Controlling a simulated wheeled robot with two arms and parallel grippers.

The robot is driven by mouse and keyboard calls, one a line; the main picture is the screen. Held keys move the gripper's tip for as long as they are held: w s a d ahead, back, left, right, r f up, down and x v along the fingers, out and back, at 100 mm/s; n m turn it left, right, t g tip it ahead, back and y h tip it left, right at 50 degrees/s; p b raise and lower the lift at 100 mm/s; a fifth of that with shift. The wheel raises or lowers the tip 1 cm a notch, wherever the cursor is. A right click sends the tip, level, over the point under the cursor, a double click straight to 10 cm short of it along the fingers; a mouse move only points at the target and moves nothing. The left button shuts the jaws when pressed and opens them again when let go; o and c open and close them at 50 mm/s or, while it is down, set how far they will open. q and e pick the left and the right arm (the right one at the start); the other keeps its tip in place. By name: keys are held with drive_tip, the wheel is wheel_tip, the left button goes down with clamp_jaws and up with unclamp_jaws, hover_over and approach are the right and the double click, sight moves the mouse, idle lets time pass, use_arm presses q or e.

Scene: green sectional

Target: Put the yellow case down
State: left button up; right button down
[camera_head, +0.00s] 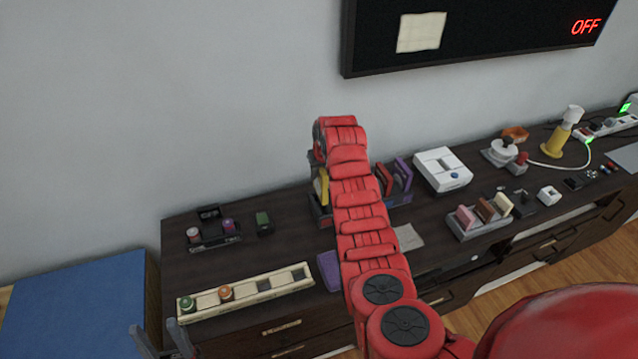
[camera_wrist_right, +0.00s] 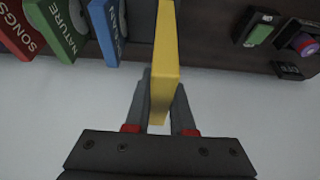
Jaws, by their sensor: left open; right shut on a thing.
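The yellow case (camera_head: 321,188) shows just left of my right arm in the head view, at the left end of a dark rack (camera_head: 322,213) on the dresser. In the right wrist view the yellow case (camera_wrist_right: 165,65) is edge-on between the fingers of my right gripper (camera_wrist_right: 158,105), which is shut on it. Whether its lower end rests in the rack cannot be told. My right arm hides the right gripper and the rack's middle in the head view. My left gripper (camera_head: 155,326) is open and empty at the lower left, in front of the dresser.
Red (camera_wrist_right: 18,30), green (camera_wrist_right: 55,30) and blue (camera_wrist_right: 108,30) cases stand beside the yellow one. A small dark tray (camera_head: 213,242) and a green item (camera_head: 263,222) stand to the left. A long cream strip (camera_head: 245,292) lies in front; a white console (camera_head: 442,169) is right.

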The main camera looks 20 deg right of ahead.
drive_tip(key=shift+r, duration=0.75)
drive_tip(key=shift+s, duration=0.1)
